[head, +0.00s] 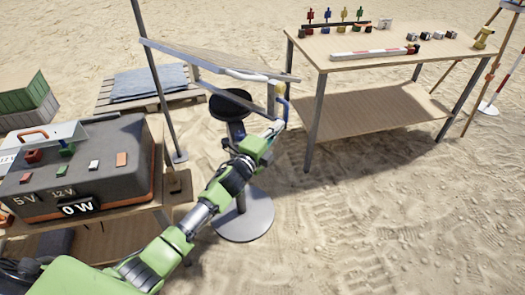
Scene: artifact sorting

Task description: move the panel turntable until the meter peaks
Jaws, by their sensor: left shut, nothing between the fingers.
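The tilted panel (215,60) of the turntable is in the upper middle of the head view, with a pale tubular bar (245,74) along its lower edge. Its pedestal stands on a round grey base (244,222). The meter on the dark power box (125,150) at the left reads 0 W (81,208). My left arm reaches up from the bottom, and my left gripper (282,108) is shut and empty by the near right corner of the panel frame. I cannot tell whether it touches the frame. My right gripper is not in view.
A wooden table (375,45) with small coloured pieces and a red-and-white bar (374,52) stands at the upper right. A pallet with a blue cloth (149,82) lies behind the box. Green and grey crates (27,100) stand at the far left. Open sand lies at the lower right.

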